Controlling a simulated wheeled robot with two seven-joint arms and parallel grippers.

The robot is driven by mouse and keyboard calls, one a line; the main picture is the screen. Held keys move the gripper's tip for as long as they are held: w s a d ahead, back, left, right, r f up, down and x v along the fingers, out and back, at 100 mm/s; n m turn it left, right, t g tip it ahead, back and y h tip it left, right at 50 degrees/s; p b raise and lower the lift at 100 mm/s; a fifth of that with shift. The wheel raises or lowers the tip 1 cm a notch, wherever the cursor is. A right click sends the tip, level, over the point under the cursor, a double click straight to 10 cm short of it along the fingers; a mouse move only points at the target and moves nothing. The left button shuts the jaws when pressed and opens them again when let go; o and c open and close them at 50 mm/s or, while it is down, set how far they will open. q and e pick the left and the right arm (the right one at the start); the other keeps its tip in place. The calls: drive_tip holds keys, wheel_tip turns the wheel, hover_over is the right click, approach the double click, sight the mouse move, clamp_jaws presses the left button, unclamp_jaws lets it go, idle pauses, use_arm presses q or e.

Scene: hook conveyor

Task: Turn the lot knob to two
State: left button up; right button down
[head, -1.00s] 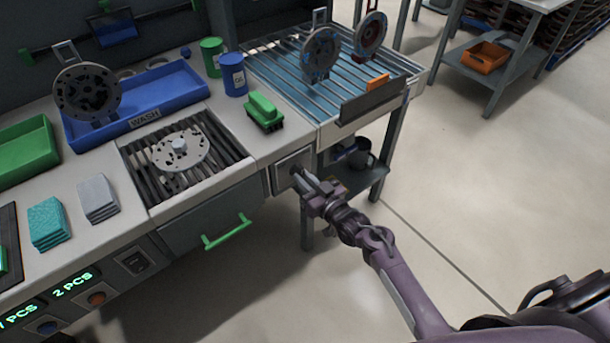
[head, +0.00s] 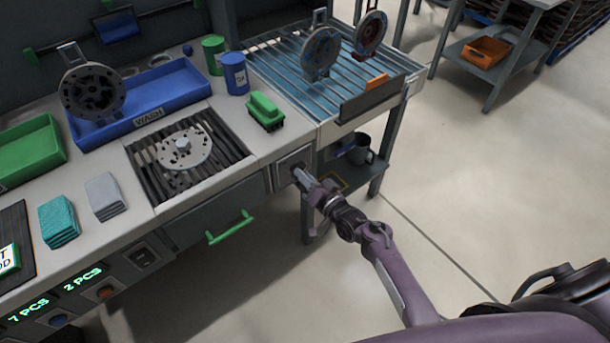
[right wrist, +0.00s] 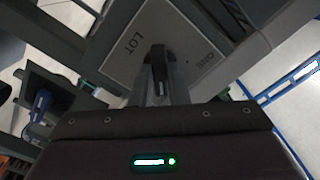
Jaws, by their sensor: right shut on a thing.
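The lot knob (right wrist: 158,66) is a dark bar on a pale plate (right wrist: 128,68) marked LOT in the right wrist view. A second short label (right wrist: 209,58) on the plate is too small to read surely. In the head view the plate (head: 283,173) is on the bench front, right of the green-handled drawer. My right gripper (head: 298,172) reaches it from the front right. In the right wrist view its fingers (right wrist: 160,88) are shut on the knob, one on each side. The knob's pointer setting cannot be told. My left gripper is not in view.
A green drawer handle (head: 230,228) sticks out left of the knob. A green brush (head: 265,112) lies on the worktop above it. A slatted rack (head: 279,63) holding discs stands to the right, with a lower shelf (head: 350,178) under it.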

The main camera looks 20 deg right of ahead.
idle(0.4)
drive_tip(key=c, duration=1.4)
unclamp_jaws()
drive_tip(key=v, duration=0.7)
drive_tip(key=shift+s+d, duration=0.15)
drive_tip(key=shift+s, duration=0.2)
